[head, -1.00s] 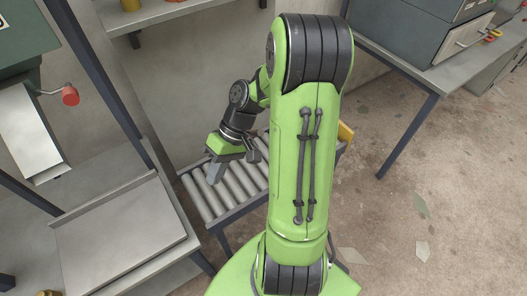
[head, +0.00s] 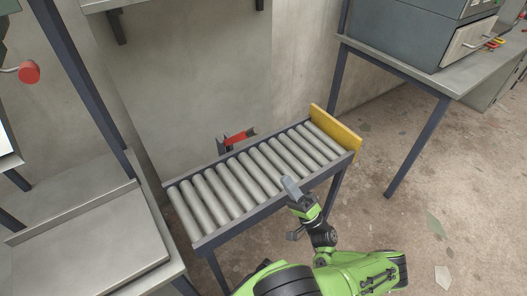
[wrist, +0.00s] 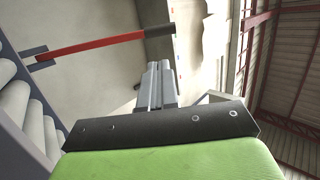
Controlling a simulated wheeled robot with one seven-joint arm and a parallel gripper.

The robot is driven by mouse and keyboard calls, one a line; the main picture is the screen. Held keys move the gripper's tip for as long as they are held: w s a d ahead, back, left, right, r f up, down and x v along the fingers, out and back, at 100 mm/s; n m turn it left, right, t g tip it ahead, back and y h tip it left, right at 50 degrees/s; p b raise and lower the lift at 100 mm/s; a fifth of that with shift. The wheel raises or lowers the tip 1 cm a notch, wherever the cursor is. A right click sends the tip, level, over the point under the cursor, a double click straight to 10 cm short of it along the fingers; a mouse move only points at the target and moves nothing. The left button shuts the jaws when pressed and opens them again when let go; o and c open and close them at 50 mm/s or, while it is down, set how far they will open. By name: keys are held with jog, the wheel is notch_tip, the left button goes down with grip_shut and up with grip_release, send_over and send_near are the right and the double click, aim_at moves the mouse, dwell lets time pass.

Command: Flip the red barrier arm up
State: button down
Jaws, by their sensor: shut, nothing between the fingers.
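The red barrier arm (head: 237,138) shows at the back edge of the roller conveyor, between dark grey bracket parts. In the wrist view the red barrier arm (wrist: 95,46) is a long thin bar, running from a grey bracket at left to a dark end piece at upper centre. I cannot tell its exact tilt. My gripper (head: 289,184) is shut and empty over the conveyor's front edge, apart from the barrier arm and to its lower right. In the wrist view my gripper's closed fingers (wrist: 158,82) point toward the wall, below the bar's dark end.
The roller conveyor (head: 200,241) has grey rollers and a yellow end board (head: 337,131) at right. A grey workbench (head: 100,254) stands at left. A table with a grey cabinet (head: 415,35) stands at upper right. Floor is open at right.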

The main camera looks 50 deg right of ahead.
jog(key=x, duration=1.3)
